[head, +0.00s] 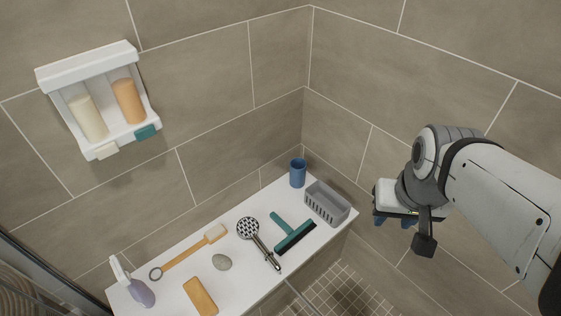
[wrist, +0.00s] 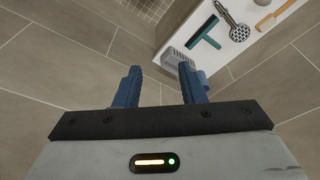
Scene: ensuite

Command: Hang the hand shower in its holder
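The hand shower (head: 249,230) lies on the white bench, between a grey stone and a teal squeegee. Its round perforated head points to the back left and its dark handle to the front right. It also shows at the upper right of the wrist view (wrist: 236,28). My gripper (head: 393,220) is in the air to the right of the bench, well apart from the hand shower. In the wrist view its two blue fingers (wrist: 160,82) are spread with nothing between them. I cannot make out the shower holder in either view.
The white bench (head: 183,248) also carries a squeegee (head: 293,236), grey basket (head: 327,203), blue cup (head: 297,173), brush (head: 190,252), stone (head: 221,262), orange bar (head: 200,296) and spray bottle (head: 138,290). A dispenser shelf (head: 92,62) hangs on the tiled wall.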

